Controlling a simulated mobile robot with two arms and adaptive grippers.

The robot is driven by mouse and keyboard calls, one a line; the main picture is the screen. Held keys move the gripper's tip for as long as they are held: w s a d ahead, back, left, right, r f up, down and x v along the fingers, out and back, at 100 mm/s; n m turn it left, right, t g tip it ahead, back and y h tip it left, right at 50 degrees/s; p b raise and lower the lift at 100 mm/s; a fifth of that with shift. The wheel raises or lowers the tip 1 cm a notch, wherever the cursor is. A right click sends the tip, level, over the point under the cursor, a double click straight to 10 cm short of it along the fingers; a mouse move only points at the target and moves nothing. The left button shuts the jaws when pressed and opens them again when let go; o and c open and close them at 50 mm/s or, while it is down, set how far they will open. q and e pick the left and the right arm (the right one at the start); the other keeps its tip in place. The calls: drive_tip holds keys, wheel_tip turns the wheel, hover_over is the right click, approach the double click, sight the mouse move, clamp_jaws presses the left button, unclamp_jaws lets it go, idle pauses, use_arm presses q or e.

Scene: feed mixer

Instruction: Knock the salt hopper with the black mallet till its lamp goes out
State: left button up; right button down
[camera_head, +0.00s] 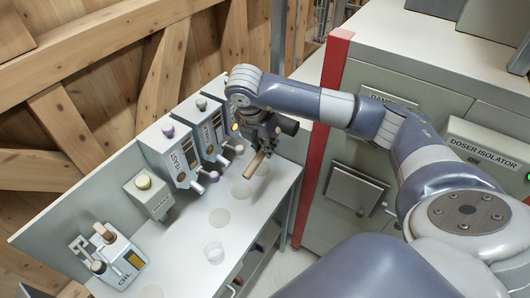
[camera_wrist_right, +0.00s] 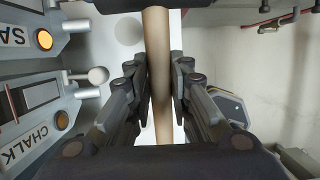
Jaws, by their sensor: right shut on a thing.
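The salt hopper shows at the upper left of the right wrist view, with its "SA" label (camera_wrist_right: 18,37) and a bright amber lamp (camera_wrist_right: 44,39). In the head view my right gripper and arm hide most of this hopper. My right gripper (camera_head: 263,148) is shut on the mallet's pale wooden handle (camera_head: 256,163), above the back right of the bench. The handle (camera_wrist_right: 157,50) runs between the fingers (camera_wrist_right: 160,85) in the wrist view, beside the hopper and apart from it. I cannot clearly make out the mallet's black head. My left gripper is not in view.
The chalk hopper (camera_head: 207,128) and yeast hopper (camera_head: 173,153) stand left of my gripper. A small yellow-topped box (camera_head: 149,195) and the oil unit (camera_head: 118,262) are further left. A red post (camera_head: 325,120) and grey cabinet bound the right.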

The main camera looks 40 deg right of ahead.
drive_tip(key=shift+w+a, duration=0.2)
drive_tip(key=shift+w, duration=0.25)
drive_tip(key=w+a, duration=0.1)
drive_tip(key=w, duration=0.1)
drive_tip(key=w+a+b, duration=0.1)
drive_tip(key=w, duration=0.1)
drive_tip(key=w+a, duration=0.1)
drive_tip(key=w, duration=0.2)
drive_tip(key=shift+f, duration=0.15)
drive_tip(key=shift+w+a+b, duration=0.2)
drive_tip(key=shift+w+b, duration=0.1)
drive_tip(key=shift+w, duration=0.25)
drive_tip(key=shift+w+a+b, duration=0.2)
drive_tip(key=shift+w+b, duration=0.1)
drive_tip(key=shift+w, duration=0.2)
drive_tip(key=shift+s+d, duration=0.1)
drive_tip(key=s, duration=0.1)
drive_tip(key=s+d, duration=0.1)
drive_tip(key=s, duration=0.1)
drive_tip(key=shift+s+d+r, duration=0.1)
drive_tip(key=shift+r, duration=0.1)
